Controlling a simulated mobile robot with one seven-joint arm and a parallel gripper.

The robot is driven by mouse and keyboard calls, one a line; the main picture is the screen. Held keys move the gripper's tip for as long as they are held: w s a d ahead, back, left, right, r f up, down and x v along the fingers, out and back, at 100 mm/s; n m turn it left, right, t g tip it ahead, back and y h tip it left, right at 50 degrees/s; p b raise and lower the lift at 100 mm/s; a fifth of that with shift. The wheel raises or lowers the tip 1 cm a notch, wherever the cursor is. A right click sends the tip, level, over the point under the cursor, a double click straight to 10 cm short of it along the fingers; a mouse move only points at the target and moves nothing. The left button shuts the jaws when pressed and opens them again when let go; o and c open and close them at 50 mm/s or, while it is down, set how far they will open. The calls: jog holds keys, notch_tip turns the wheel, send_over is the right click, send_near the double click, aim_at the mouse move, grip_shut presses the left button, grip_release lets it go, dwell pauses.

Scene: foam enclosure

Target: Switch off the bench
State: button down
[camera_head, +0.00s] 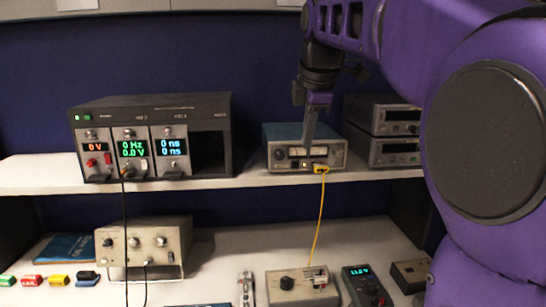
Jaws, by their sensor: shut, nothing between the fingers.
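The bench's instruments stand on a white shelf and the worktop below it. A dark rack unit (152,136) at left on the shelf has three modules with lit displays reading 0 V, 0 Hz / 0.0 V and 0 ns, and a small green light at its upper left. A blue-topped instrument (304,152) with a meter sits at mid-shelf, with a yellow cable (320,215) plugged into its front. My gripper (309,141) is shut and empty, pointing down in front of this instrument's face. Whether it touches the face cannot be told. A handheld meter (366,287) below shows a lit reading.
Two stacked grey instruments (383,132) stand right of my gripper. A beige box (146,247) and a grey box (302,287) sit on the lower worktop, with several small coloured items at left. A black cable (125,225) hangs from the rack.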

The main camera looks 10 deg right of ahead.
aim_at(296, 166)
jog(key=shift+s, duration=0.1)
jog(key=w+f, duration=0.2)
jog(key=f, duration=0.1)
jog(key=w+f, duration=0.2)
jog(key=w, duration=0.1)
jog(key=w+f, duration=0.2)
jog(key=f, duration=0.1)
jog(key=shift+w+f, duration=0.15)
jog(key=shift+f, duration=0.2)
jog(key=shift+w, duration=0.45)
jog(key=shift+s, duration=0.15)
